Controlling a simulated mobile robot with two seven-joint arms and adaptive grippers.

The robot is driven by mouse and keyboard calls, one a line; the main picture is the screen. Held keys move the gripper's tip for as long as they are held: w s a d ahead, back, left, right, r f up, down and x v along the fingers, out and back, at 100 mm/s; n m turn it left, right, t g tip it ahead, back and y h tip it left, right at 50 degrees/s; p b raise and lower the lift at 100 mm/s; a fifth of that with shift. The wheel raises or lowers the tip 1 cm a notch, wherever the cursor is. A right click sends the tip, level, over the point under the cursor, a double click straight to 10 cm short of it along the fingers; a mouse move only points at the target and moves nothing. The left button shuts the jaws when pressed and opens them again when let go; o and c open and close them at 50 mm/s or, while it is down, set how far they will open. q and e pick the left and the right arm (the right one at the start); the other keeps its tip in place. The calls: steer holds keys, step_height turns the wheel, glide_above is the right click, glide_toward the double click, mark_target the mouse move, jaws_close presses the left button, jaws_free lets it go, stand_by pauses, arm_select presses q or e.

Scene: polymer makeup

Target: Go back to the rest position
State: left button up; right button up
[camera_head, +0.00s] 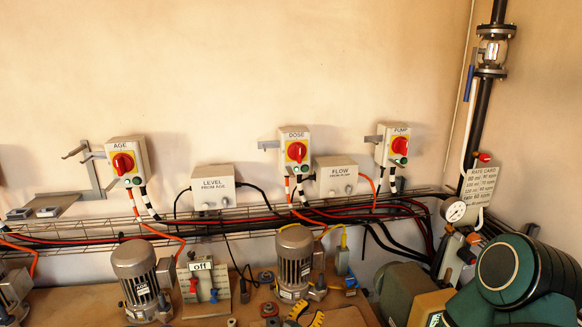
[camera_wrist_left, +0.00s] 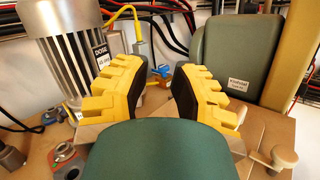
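My left gripper (camera_head: 304,316) shows only as yellow fingertips at the bottom edge of the head view, just in front of the middle grey motor (camera_head: 293,262). In the left wrist view the gripper (camera_wrist_left: 158,90) has its two yellow fingers with black pads spread well apart. Nothing is between the pads; a small blue-handled fitting (camera_wrist_left: 160,73) shows behind the gap. The same motor (camera_wrist_left: 75,55), labelled DOSE, stands left of the fingers. A green housing (camera_wrist_left: 238,50) stands to their right. My right gripper is not in view.
Switch boxes AGE (camera_head: 128,162), DOSE (camera_head: 295,150) and PUMP (camera_head: 393,145) are on the wall above a wire cable tray (camera_head: 75,232). A left motor (camera_head: 138,280), an Off switch panel (camera_head: 203,285) and a gauge (camera_head: 455,211) also stand near the bench. Part of my green arm fills the lower right.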

arm_select(q)
steer(key=s+d+f+m+g+h, duration=0.2)
steer(key=s+m+g, duration=0.2)
steer(key=s+g, duration=0.15)
steer(key=s+d+f+m+g+h, duration=0.2)
steer(key=s+d+m+g, duration=0.15)
steer(key=s, duration=0.35)
steer(key=s+a+f+m+g+y, duration=0.2)
steer(key=s+f+m+g, duration=0.15)
steer(key=s, duration=0.35)
steer(key=s+a+f+m+g+y, duration=0.25)
steer(key=s+m+g, duration=0.2)
steer(key=s, duration=0.25)
steer(key=s+a+f+m+y, duration=0.25)
steer(key=s+a+y, duration=0.2)
steer(key=a, duration=0.45)
steer(key=s+a+f+m+y, duration=0.1)
steer(key=s+a+m+y, duration=0.25)
steer(key=s+a, duration=0.45)
steer(key=w+f+m+t+b, duration=0.2)
steer(key=w+f+b, duration=0.3)
steer(key=w+b, duration=0.3)
steer(key=b, duration=0.3)
steer(key=shift+w+d+f+t, duration=0.15)
steer(key=shift+w+f+t, duration=0.05)
steer(key=shift+t, duration=0.2)
steer(key=shift+m, duration=0.25)
